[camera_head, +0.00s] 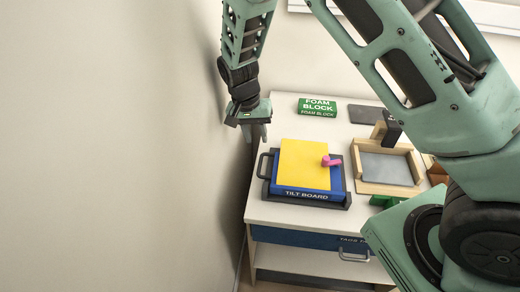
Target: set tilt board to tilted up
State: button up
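The tilt board (310,193) is a blue board with a white label on its front edge. It lies on a dark base on the white bench and looks flat. A yellow sheet (300,160) covers most of its top, and a small pink piece (331,161) sits at the sheet's right side. A dark loop handle (262,166) sticks out at the left. My gripper (255,136) hangs pointing down above the bench's left back edge, behind and left of the board, touching nothing I can see. Its fingers look apart, with nothing between them.
A green foam block (317,107) and a dark flat plate (367,115) lie at the back of the bench. A wooden-framed tray (386,188) stands right of the board. A wall (110,150) runs close along the left. A blue drawer (305,238) is below. My arm hides the right side.

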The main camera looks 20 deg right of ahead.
aim_at(261, 157)
jog(key=f, duration=0.2)
jog(key=f+p, duration=0.1)
jog(key=f, duration=0.1)
jog(key=d+f+p, duration=0.1)
jog(key=f, duration=0.2)
jog(key=shift+s, duration=0.35)
grip_shut()
